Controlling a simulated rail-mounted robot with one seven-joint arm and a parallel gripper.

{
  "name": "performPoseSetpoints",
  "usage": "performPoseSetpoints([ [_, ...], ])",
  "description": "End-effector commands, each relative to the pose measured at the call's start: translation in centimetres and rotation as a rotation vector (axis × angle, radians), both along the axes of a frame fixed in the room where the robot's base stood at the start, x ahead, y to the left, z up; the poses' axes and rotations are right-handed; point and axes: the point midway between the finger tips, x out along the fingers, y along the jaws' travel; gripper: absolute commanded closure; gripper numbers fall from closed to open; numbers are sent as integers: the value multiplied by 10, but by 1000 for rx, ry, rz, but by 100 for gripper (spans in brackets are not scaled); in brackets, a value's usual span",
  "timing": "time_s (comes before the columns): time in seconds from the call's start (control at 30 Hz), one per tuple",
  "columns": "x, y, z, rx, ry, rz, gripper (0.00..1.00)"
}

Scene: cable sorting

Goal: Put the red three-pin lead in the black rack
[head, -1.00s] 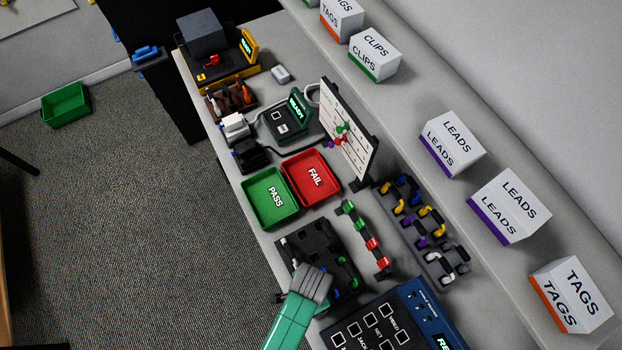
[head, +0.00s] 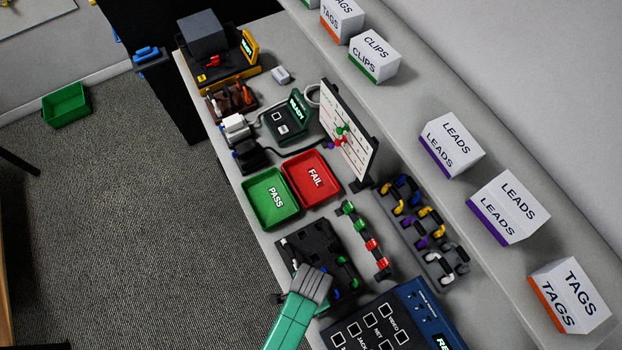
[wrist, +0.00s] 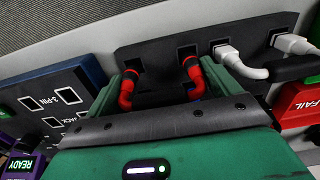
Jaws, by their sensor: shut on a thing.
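My gripper (head: 312,284) is over the near end of the black rack (head: 291,249) in the head view and hides part of it. In the wrist view, my gripper (wrist: 163,92) is shut on the red three-pin lead (wrist: 192,72), whose two red ends show between and beside the green fingers. The ends are at two square sockets of the black rack (wrist: 158,50). I cannot tell whether they are fully seated. The lead's middle is hidden by my gripper, and the head view does not show the lead.
White plugs (wrist: 228,52) occupy neighbouring sockets. A blue tester (head: 425,302) stands close to the right of my gripper. A clip strip (head: 364,238) and a grey lead rack (head: 407,229) lie beyond. The green PASS tray (head: 258,205) and red FAIL tray (head: 301,166) are further up the bench.

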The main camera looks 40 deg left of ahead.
Motion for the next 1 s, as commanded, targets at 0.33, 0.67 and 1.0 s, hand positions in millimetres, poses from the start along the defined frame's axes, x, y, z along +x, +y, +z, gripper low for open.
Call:
performPoseSetpoints([
  [0.33,0,0,-3,1,-1,0,36],
  [0.67,0,0,-6,0,-1,-1,36],
  [1.0,0,0,-9,0,0,0,36],
])
